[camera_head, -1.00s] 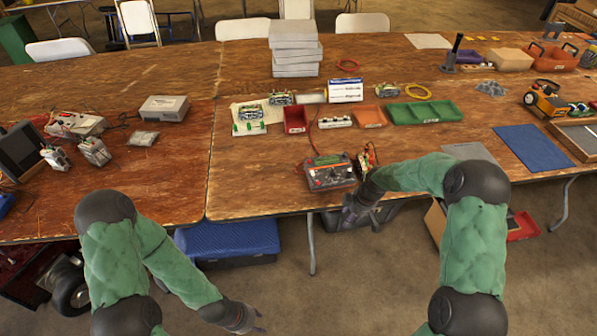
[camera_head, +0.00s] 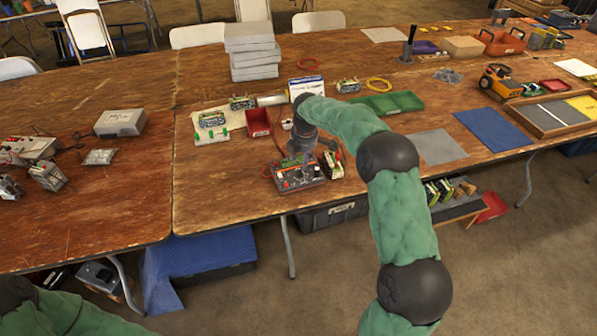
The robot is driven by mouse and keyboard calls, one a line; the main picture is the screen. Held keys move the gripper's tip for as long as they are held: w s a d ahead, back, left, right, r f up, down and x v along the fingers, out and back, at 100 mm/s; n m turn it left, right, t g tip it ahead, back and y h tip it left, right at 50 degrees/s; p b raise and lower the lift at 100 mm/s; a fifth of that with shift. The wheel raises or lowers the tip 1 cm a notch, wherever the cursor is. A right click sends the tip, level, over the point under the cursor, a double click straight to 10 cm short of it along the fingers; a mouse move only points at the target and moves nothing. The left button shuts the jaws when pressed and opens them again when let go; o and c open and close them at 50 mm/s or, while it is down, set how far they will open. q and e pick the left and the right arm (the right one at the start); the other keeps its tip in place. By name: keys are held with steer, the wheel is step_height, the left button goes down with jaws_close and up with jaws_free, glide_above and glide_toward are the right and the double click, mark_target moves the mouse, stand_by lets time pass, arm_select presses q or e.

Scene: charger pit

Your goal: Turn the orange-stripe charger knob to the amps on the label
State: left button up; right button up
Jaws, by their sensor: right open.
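A dark grey charger (camera_head: 286,184) with red parts on its top face stands near the front edge of the table. Its knob, label and any orange stripe are too small or covered to make out. My right gripper (camera_head: 299,155) points down just over the back of the charger and is open. I cannot tell whether its fingers touch the charger. A small battery pack (camera_head: 332,165) with wires stands at the charger's right side. My left gripper is out of view; only my left sleeve shows at the lower left.
A stack of grey boxes (camera_head: 252,58) is farther back. A blue mat (camera_head: 493,130) lies right. Bare table lies left of the charger.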

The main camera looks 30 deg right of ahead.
mark_target(300, 172)
steer(key=f+b, duration=0.1)
steer(key=f, duration=0.2)
steer(key=w+f+b, duration=0.1)
steer(key=f, duration=0.3)
steer(key=shift+w+d+f, duration=0.15)
steer(key=shift+w+d, duration=0.05)
jaws_close()
